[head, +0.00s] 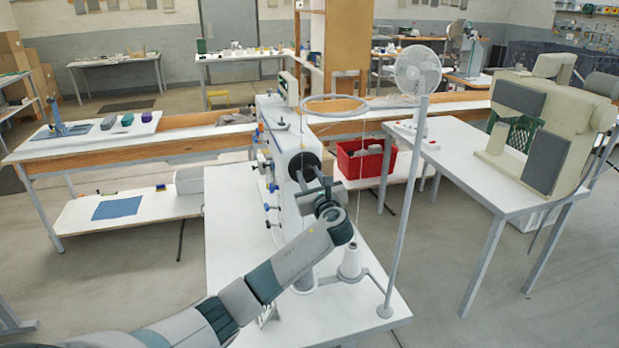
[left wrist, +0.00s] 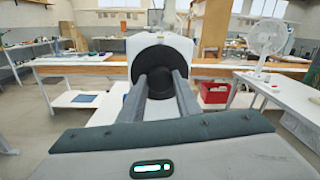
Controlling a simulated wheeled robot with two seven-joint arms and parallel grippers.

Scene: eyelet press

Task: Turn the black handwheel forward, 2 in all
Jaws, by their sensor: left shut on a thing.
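The black handwheel (head: 304,166) is on the near end of the white machine (head: 285,138), which stands on a white table (head: 225,215). In the left wrist view the handwheel (left wrist: 158,63) is a dark round disc straight ahead. My left gripper (head: 323,190) reaches up to it from the front. Its two fingers (left wrist: 160,82) point at the wheel's face and are shut on it, hiding its lower middle. The exact contact at the fingertips is hard to see. My right gripper does not show in either view.
A thread stand pole (head: 405,200) rises at the table's right, with a white thread cone (head: 350,262) beside my arm. A red bin (head: 365,160) sits behind. A table at the right holds a large beige machine (head: 550,120).

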